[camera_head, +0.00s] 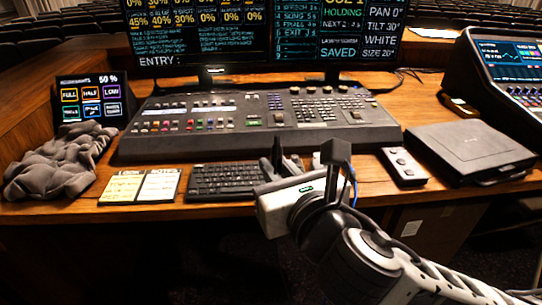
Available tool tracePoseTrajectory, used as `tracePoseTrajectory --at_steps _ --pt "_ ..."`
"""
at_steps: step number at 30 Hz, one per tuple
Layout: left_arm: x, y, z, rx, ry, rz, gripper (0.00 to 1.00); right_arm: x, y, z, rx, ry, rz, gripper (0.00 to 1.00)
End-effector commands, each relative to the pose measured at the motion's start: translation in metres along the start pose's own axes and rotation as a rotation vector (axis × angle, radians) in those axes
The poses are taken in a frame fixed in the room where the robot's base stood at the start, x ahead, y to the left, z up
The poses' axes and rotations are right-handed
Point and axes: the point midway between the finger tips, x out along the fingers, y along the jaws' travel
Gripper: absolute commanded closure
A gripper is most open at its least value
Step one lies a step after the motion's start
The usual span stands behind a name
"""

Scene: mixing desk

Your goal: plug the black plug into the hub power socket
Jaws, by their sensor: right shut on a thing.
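My right gripper (306,160) reaches in from the lower right and hangs over the front edge of the desk, by the right end of the keyboard. It is shut on a small dark thing, taken as the black plug, mostly hidden between and behind the fingers. A thin blue cable shows beside the right finger. A small grey slab with round marks (403,165) lies on the desk right of the gripper; I cannot tell if it is the hub, and no power socket can be made out. My left gripper is not in view.
A lighting console (255,122) spans the desk behind a keyboard (228,182). A dark flat case (472,151) lies at the right, a note card (140,187) and grey cloth (60,163) at the left. Monitors (265,30) stand behind. Bare wood shows at the front right.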

Motion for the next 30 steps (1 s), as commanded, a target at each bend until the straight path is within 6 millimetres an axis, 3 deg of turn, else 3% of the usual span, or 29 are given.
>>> tracePoseTrajectory --at_steps 30 --pt "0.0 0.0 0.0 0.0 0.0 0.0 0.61 -0.018 -0.025 -0.061 -0.117 -0.004 0.954 1.0"
